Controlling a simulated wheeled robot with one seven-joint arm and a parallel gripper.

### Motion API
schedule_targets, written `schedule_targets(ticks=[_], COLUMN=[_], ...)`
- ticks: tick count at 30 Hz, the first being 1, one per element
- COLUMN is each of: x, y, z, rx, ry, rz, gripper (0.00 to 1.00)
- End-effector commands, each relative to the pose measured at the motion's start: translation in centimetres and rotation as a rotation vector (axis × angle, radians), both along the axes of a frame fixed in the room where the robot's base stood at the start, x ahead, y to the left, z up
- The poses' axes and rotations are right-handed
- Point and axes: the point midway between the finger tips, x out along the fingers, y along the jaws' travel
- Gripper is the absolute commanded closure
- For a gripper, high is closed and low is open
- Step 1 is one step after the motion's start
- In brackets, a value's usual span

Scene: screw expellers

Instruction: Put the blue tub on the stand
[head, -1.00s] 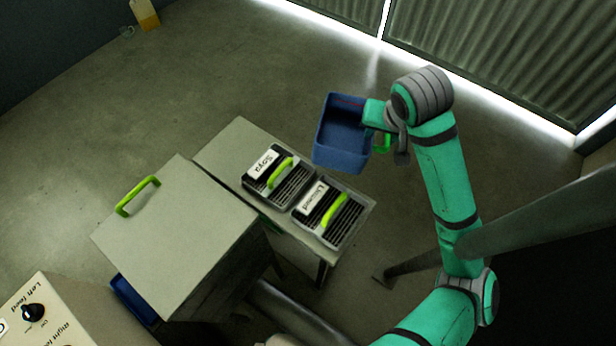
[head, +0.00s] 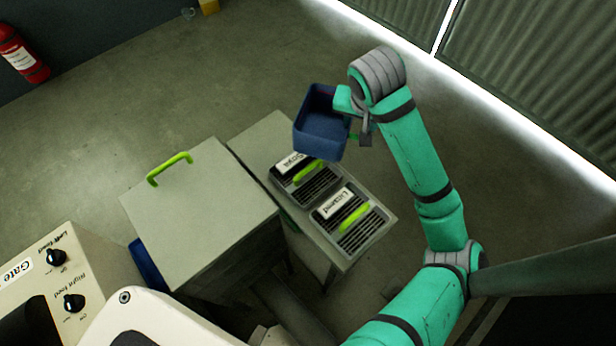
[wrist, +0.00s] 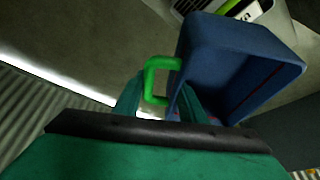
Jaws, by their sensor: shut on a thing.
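The blue tub (head: 322,138) hangs from my gripper (head: 362,132) in the head view, above the far end of a grey bench. In the wrist view the tub (wrist: 215,60) shows its open top and looks empty, apart from a thin red line inside. Its green handle (wrist: 151,80) sits between the two fingers of my gripper (wrist: 160,100), which are shut on it. In the head view most of the handle is hidden by my arm. I cannot tell which surface is the stand.
The grey bench (head: 262,137) holds two black grilles with green handles, labelled Soya (head: 297,180) and Linseed (head: 350,222). A grey box (head: 200,215) with a green handle stands to its left. A control panel (head: 60,260) is at lower left.

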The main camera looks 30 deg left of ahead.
Motion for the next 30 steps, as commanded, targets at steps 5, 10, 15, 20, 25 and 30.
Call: schedule_targets(ticks=[5, 10, 15, 20, 25, 30], x=[-1.5, -3.4, -4.5, -3.8, -1.3, 1.4], y=[8.8, 14.7, 17.5, 18.7, 19.7, 20.9], z=[0.1, 0.2, 0.1, -0.4, -1.6, -2.8], rx=[-0.015, -0.025, -0.029, -0.027, -0.03, -0.033], ry=[-0.008, -0.015, -0.019, -0.017, -0.017, -0.019], rz=[0.113, 0.187, 0.222, 0.229, 0.226, 0.226], gripper=[0.9, 0.9, 0.9, 0.9, 0.9, 0.9])
